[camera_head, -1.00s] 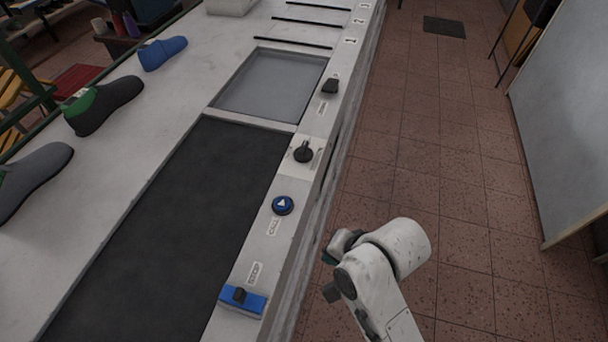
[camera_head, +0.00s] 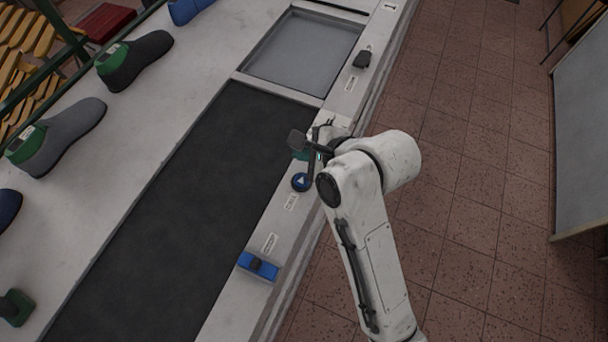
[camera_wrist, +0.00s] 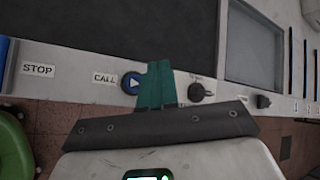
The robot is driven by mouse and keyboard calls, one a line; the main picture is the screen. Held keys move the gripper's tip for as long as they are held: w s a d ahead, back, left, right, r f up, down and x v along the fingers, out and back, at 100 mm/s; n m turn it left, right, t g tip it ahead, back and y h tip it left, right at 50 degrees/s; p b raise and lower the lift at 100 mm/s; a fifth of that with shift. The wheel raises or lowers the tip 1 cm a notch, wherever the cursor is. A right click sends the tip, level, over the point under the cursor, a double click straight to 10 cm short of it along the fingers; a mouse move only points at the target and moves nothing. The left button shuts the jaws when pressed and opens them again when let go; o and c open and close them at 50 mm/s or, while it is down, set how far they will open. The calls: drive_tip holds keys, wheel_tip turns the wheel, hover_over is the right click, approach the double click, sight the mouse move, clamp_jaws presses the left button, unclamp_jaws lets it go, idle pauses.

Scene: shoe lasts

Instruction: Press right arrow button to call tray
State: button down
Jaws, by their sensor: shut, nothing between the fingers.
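In the head view my gripper is partly hidden by my wrist. I cannot tell how high the fingertips are above the rail. The grey tray (camera_head: 303,55) is a recessed panel past the belt's end.
A black knob (camera_wrist: 199,92) is right of my fingers in the wrist view. A blue STOP switch (camera_head: 258,266) is nearer along the rail. Another dark knob (camera_head: 362,60) is beside the tray. Shoe lasts (camera_head: 60,135) stand left of the belt (camera_head: 170,215).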

drive_tip(key=shift+f, duration=0.1)
drive_tip(key=b, duration=0.6)
hover_over(304, 183)
wheel_tip(304, 183, down, 7)
drive_tip(key=shift+r, duration=0.15)
drive_tip(key=shift+f, duration=1)
drive_tip(key=shift+f+p, duration=0.15)
drive_tip(key=shift+p, duration=0.15)
idle(0.7)
drive_tip(key=shift+f, duration=0.25)
